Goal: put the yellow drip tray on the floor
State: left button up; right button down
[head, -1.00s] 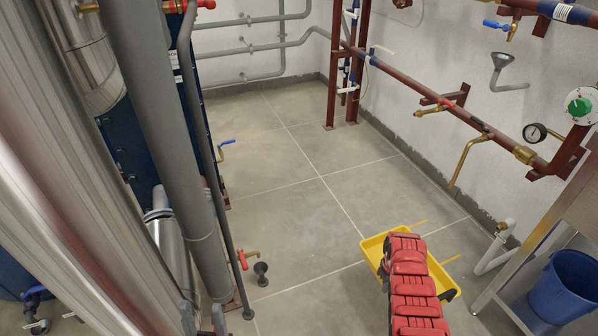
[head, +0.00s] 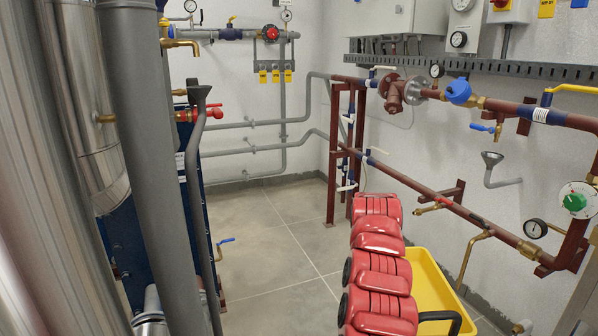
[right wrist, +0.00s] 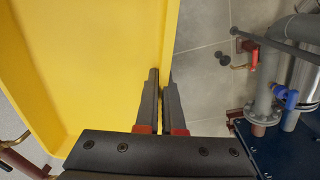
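The yellow drip tray (head: 440,290) shows in the head view at the lower right, partly hidden behind my red right arm. In the right wrist view the tray (right wrist: 85,60) fills the left half. My right gripper (right wrist: 161,80) has its two dark fingers close together on either side of the tray's edge wall, with a thin strip of yellow between them. The grey tiled floor (right wrist: 205,85) shows beyond the edge and looks well below the tray. The gripper's fingers are hidden in the head view. My left gripper is in neither current view.
Large silver and grey pipes (head: 150,150) and a blue plate unit (head: 122,255) stand at the left. Red-brown pipework with gauges (head: 460,205) runs along the right wall. The floor (head: 280,240) between them is clear.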

notch_tip(320, 180, up, 30)
jog(key=p, duration=3)
jog(key=shift+r, duration=0.25)
